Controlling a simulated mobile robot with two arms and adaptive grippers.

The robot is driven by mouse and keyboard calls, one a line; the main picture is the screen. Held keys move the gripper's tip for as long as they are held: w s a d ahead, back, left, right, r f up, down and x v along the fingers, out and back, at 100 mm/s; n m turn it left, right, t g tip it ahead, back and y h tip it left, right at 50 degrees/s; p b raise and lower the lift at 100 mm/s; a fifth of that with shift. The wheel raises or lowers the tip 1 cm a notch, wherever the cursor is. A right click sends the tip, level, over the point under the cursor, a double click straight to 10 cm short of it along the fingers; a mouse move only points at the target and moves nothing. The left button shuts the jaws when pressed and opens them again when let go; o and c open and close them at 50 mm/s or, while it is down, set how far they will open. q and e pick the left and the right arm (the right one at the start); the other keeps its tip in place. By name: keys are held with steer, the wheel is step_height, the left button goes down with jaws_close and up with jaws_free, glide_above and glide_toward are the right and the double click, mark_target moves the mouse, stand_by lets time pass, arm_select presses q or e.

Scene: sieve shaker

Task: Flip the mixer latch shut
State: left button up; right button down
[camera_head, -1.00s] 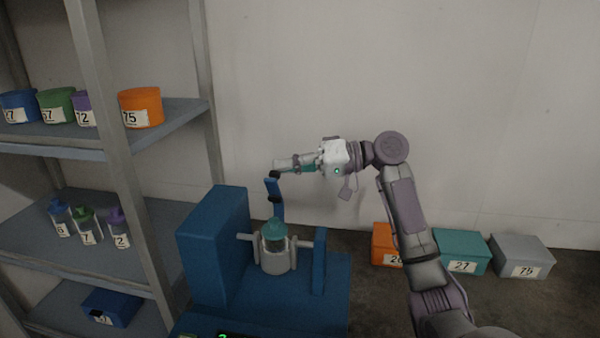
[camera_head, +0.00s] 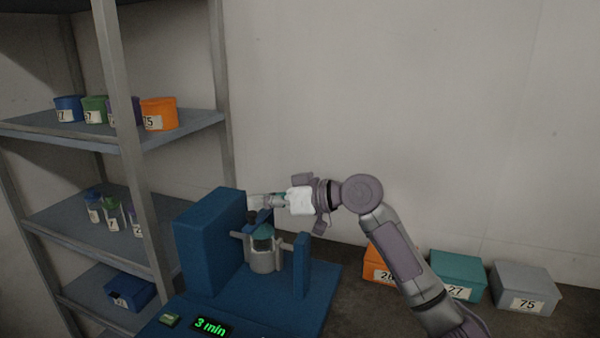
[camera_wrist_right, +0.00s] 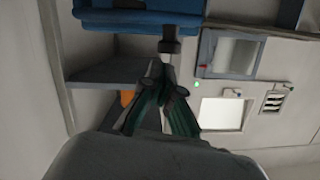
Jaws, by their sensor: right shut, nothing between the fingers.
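The blue mixer (camera_head: 205,250) stands at the lower middle of the head view. A grey jar (camera_head: 264,261) with a teal lid (camera_head: 264,232) sits in its holder. The blue latch (camera_head: 264,217) with a dark knob is tilted low over the jar lid, partly hidden by my right gripper. My right gripper (camera_head: 252,201) is shut and empty, right at the latch's knob; I cannot tell if they touch. In the right wrist view, the shut fingertips (camera_wrist_right: 158,66) are just below a dark knob (camera_wrist_right: 169,46). My left gripper is not in view.
A shelf rack (camera_head: 130,140) with bins and small bottles stands to the left. An orange bin (camera_head: 380,262), a teal bin (camera_head: 459,272) and a grey bin (camera_head: 525,285) are at the right by the wall. A green "3 min" display (camera_head: 211,328) is at the mixer's front.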

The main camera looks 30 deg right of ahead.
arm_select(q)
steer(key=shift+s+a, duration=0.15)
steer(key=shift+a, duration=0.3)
arm_select(e)
steer(key=shift+s+a+f, duration=0.25)
steer(key=shift+a+f, duration=0.25)
steer(key=shift+f, duration=0.15)
